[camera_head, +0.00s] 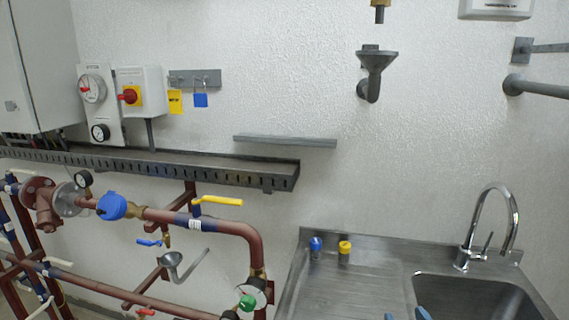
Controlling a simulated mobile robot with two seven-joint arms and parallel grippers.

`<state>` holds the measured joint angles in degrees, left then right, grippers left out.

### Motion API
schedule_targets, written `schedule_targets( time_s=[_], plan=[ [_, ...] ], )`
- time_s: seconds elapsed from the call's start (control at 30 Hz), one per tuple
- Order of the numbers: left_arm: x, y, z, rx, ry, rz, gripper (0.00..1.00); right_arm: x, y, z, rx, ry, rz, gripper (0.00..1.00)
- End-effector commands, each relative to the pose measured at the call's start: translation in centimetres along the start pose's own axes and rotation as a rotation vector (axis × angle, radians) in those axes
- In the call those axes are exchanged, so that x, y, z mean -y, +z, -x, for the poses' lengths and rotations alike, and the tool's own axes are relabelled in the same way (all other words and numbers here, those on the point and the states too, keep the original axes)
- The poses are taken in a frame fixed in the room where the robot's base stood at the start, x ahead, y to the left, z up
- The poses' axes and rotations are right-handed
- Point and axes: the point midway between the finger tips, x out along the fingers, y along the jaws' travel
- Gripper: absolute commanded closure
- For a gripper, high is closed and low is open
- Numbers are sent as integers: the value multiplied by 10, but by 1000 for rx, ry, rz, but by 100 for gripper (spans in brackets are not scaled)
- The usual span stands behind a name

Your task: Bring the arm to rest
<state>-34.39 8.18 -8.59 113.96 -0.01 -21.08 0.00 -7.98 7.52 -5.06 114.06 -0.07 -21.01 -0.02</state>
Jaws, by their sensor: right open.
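Only the tips of my right gripper (406,315) show, as two blue fingertips at the bottom edge of the head view, in front of the sink unit. They are apart, with nothing seen between them. The rest of that gripper and its arm are below the picture. My left gripper is not in view.
A steel sink (470,298) with a curved tap (500,222) stands at lower right. A blue-topped item (316,245) and a yellow-topped item (345,248) stand on its drainboard (345,290). Red-brown pipework (170,217) with valves and gauges fills the lower left, below a cable tray (150,165).

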Motion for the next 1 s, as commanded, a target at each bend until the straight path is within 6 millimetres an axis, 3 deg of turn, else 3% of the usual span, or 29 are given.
schedule_targets(
  time_s=[0.03,0.2,0.4,0.6,0.83,1.0],
  plan=[
    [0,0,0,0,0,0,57,3,28,17,56,-3,-5,39],
    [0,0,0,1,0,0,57,12,103,77,219,-11,-20,39],
    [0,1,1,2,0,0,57,13,165,146,376,1,-36,39],
    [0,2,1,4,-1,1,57,11,190,181,450,14,-43,39],
    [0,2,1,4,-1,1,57,11,193,185,459,16,-44,39],
    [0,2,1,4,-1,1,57,11,193,185,458,16,-44,57]
  ],
)
